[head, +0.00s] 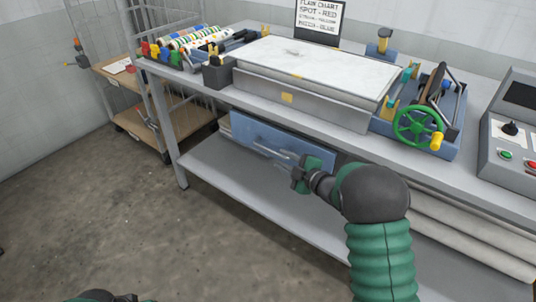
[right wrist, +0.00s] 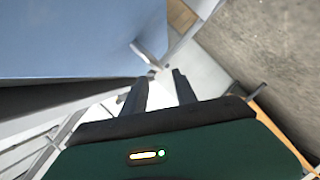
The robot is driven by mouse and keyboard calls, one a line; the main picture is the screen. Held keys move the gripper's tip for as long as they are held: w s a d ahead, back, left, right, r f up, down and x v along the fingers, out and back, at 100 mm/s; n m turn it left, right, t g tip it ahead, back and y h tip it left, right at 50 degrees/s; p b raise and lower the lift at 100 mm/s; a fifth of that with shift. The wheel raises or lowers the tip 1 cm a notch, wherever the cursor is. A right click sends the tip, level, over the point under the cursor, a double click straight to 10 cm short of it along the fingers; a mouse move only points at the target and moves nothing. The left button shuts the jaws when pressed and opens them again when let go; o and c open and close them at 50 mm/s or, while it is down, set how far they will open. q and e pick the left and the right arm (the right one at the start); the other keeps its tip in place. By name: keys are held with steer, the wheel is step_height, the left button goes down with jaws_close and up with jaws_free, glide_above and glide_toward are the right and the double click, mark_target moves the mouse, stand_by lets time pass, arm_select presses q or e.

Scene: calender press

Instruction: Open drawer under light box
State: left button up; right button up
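The light box (head: 312,65) with its white top sits on the grey bench. Below the bench top is a drawer with a blue front (head: 255,138), and it also fills the upper left of the right wrist view (right wrist: 70,40). A pale bar handle (head: 268,153) runs along the drawer front. My right gripper (head: 296,172) is at the right part of the handle. In the right wrist view its two dark fingers (right wrist: 159,76) are apart, with the handle's pale bar (right wrist: 148,54) just beyond the tips. I cannot tell whether they touch. My left gripper is not clearly visible.
The bench's lower shelf (head: 235,185) lies under the drawer, with pale rolls (head: 470,240) at right. A press with a green handwheel (head: 418,128) and a control box (head: 515,130) stand on the bench. The concrete floor (head: 120,230) in front is clear.

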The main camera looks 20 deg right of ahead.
mark_target(268, 149)
steer(key=w, duration=0.1)
steer(key=w+f, duration=0.1)
steer(key=w, duration=0.2)
steer(key=shift+w+f+b, duration=0.1)
steer(key=shift+f+b, duration=0.2)
steer(key=shift+b, duration=0.05)
steer(key=w+a, duration=0.3)
steer(key=shift+w+b, duration=0.3)
steer(key=shift+d+f, duration=0.1)
steer(key=shift+d, duration=0.35)
steer(key=shift+c, duration=0.6)
steer(key=shift+d, duration=0.15)
steer(key=c, duration=0.5)
jaws_close()
steer(key=shift+a, duration=0.3)
